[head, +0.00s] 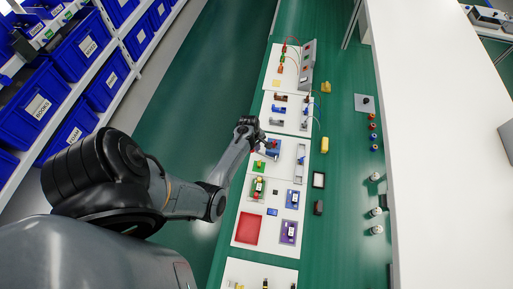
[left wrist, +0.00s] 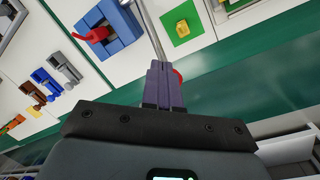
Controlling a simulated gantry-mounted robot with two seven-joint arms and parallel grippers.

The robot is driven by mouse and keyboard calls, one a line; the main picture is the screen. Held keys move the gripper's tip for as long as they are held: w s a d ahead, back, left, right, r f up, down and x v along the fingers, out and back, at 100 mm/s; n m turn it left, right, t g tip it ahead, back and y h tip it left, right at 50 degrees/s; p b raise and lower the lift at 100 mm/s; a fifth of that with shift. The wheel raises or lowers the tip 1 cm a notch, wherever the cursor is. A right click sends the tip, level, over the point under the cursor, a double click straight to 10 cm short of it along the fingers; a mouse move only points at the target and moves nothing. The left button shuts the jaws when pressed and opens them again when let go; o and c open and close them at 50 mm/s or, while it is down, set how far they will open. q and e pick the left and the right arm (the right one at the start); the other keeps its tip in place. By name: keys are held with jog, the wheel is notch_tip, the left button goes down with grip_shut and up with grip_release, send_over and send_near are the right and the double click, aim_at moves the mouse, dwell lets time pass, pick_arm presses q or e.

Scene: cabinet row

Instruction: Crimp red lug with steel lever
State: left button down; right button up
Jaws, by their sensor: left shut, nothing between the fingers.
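The red lug (left wrist: 97,35) shows in the left wrist view at the left side of a blue block (left wrist: 122,32), partly in or against it; I cannot tell how deep. The blue block also shows in the head view (head: 272,152), just beyond my gripper. The steel lever (left wrist: 150,28) is a thin grey rod running from the block's side down to my fingers. A red end (left wrist: 178,74) peeks out behind them. My left gripper (left wrist: 163,68) is shut and empty, its fingertips over or against the lever's end; contact is unclear. It also shows in the head view (head: 262,141). My right gripper is out of view.
Brown, blue and grey fixtures (head: 280,109) stand on the neighbouring white panel. A red square (head: 248,228) lies on the near part of the panel. A long white surface (head: 430,150) bounds the right side.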

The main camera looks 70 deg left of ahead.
aim_at(260, 153)
pick_arm(q)
jog(key=shift+s+a+f+b, duration=0.25)
jog(key=shift+s+f, duration=0.1)
jog(key=shift+f, duration=0.15)
jog(key=shift+s+a+f+b, duration=0.2)
jog(key=shift+s+f+b, duration=0.1)
jog(key=shift+f, duration=0.15)
dwell(1.0)
jog(key=shift+s+a+f, duration=0.1)
jog(key=shift+s+f, duration=0.1)
jog(key=shift+f, duration=0.15)
dwell(0.5)
dwell(0.6)
jog(key=shift+w+d+r+p, duration=0.25)
jog(key=shift+w+r+p, duration=0.1)
jog(key=shift+r+p, duration=0.35)
jog(key=shift+w+d+r+p, duration=0.25)
jog(key=shift+w+r+p, duration=0.15)
jog(key=shift+r+p, duration=0.2)
jog(key=shift+w+d+r+p, duration=0.3)
jog(key=shift+w+r+p, duration=0.05)
jog(key=shift+r+p, duration=0.2)
jog(key=shift+w+d+r+p, duration=0.25)
jog(key=shift+w+r+p, duration=0.15)
jog(key=shift+r+p, duration=0.2)
jog(key=shift+w+d+r, duration=0.1)
jog(key=shift+w+r, duration=0.05)
jog(key=shift+r, duration=0.1)
